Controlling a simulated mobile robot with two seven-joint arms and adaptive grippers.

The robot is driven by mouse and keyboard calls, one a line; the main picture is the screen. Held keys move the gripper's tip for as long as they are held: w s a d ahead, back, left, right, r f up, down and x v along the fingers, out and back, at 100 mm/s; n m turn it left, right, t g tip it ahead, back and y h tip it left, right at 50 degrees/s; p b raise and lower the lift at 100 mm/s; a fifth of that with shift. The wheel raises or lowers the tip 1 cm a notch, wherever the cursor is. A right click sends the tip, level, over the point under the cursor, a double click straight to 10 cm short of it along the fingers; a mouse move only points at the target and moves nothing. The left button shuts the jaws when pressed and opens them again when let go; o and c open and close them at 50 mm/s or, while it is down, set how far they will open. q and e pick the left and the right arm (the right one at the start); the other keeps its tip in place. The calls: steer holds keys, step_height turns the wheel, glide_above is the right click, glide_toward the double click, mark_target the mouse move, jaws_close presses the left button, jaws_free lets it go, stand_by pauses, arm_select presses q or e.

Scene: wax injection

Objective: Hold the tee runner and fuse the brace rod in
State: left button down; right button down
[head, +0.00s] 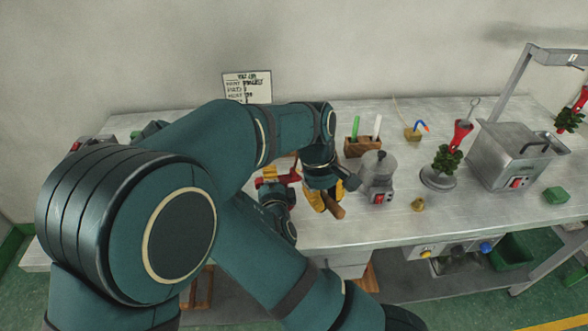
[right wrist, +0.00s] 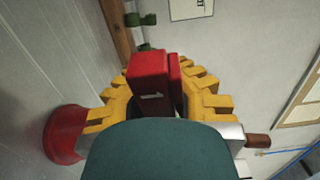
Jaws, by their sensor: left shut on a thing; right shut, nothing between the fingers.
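My left gripper (head: 323,200) has yellow fingers shut on a brown cylinder (head: 338,212), whose end sticks out below them above the bench. The rest of that piece is hidden, so I cannot tell whether it is the tee runner or the brace rod. My right gripper (head: 286,177) is just left of the left gripper, partly behind my arm. In the right wrist view its red tips (right wrist: 167,82) lie together between ribbed yellow fingers, with nothing seen between them. A brown stub (right wrist: 257,140) with pale metal beside it shows at the right of that view.
A red round-based thing (right wrist: 63,135) stands left in the right wrist view. On the bench are a wooden holder (head: 361,147), a grey pot (head: 378,172), a red-and-green tree on a round base (head: 438,178) and a metal box machine (head: 512,155).

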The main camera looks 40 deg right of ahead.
mark_target(337, 205)
arm_select(q)
steer(key=shift+w, duration=0.55)
stand_by(1.4)
steer(key=shift+s, duration=0.1)
stand_by(0.4)
steer(key=shift+s+a+r, duration=0.1)
steer(key=shift+s+r, duration=0.55)
steer(key=shift+s, duration=0.3)
steer(key=shift+s+a+r, duration=0.1)
steer(key=shift+s+r, duration=0.5)
steer(key=shift+s, duration=0.35)
steer(key=shift+s+d+v, duration=0.15)
steer(key=shift+v, duration=0.85)
steer(key=shift+s+d+v, duration=0.15)
steer(key=shift+v, duration=0.85)
arm_select(e)
steer(key=c, duration=1.1)
jaws_free()
steer(key=shift+o, duration=0.2)
arm_select(q)
steer(key=shift+a+r, duration=0.1)
arm_select(e)
steer(key=shift+a, duration=0.15)
